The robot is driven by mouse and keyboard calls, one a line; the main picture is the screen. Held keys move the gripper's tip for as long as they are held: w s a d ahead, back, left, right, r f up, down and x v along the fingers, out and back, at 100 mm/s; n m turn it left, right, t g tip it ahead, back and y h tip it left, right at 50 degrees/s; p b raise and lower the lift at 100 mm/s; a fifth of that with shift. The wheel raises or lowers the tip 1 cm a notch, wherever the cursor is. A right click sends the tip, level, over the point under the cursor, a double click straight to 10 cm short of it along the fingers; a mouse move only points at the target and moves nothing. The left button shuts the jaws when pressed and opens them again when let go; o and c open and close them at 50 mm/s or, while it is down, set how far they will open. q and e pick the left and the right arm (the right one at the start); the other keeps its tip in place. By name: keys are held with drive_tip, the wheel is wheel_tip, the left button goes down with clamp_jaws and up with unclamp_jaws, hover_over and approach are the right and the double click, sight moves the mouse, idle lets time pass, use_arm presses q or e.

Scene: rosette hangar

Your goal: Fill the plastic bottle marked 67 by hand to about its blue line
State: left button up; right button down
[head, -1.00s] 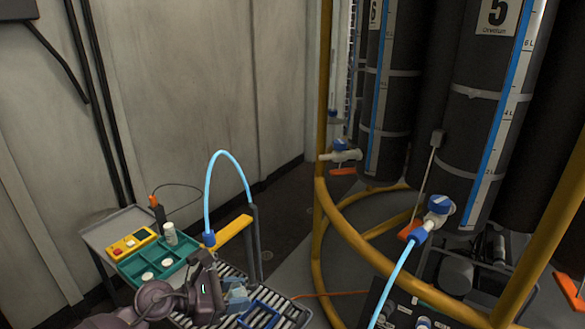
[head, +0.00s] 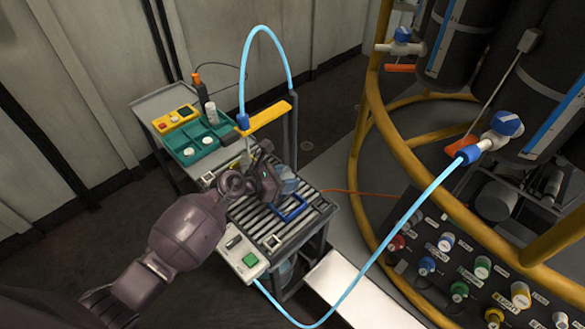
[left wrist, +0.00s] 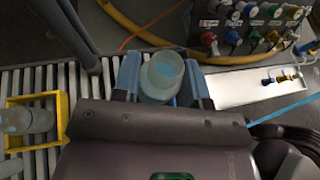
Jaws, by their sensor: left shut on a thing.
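My left gripper (head: 286,180) is over the roller conveyor, partly hidden by its own wrist. In the left wrist view its blue fingers (left wrist: 163,88) are shut on a translucent plastic bottle (left wrist: 162,75); this bottle also shows in the head view (head: 288,182). No number is readable on it, and its blue line is not clear. A second translucent bottle (left wrist: 28,120) is in a yellow frame (left wrist: 62,112) at the left of the wrist view. The light blue hose (head: 262,30) ends in a blue fitting (head: 243,122) by the yellow bar. My right gripper is out of view.
A yellow bar (head: 265,117) and dark post stand behind. A green tray (head: 180,140) holds white items. A green-button box (head: 243,258) is in front. Another hose runs from the tank valve (head: 500,130).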

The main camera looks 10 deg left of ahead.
use_arm(q)
drive_tip(key=shift+s+a+r, duration=0.1)
drive_tip(key=shift+s, duration=0.1)
wheel_tip(320, 180, down, 2)
drive_tip(key=shift+b, duration=0.7)
wheel_tip(320, 180, down, 2)
drive_tip(key=shift+f+b, duration=0.1)
drive_tip(key=shift+b, duration=0.65)
drive_tip(key=shift+r, duration=0.45)
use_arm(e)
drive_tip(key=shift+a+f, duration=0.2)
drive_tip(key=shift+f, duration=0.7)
use_arm(q)
drive_tip(key=shift+f, duration=0.15)
drive_tip(key=shift+f, duration=0.25)
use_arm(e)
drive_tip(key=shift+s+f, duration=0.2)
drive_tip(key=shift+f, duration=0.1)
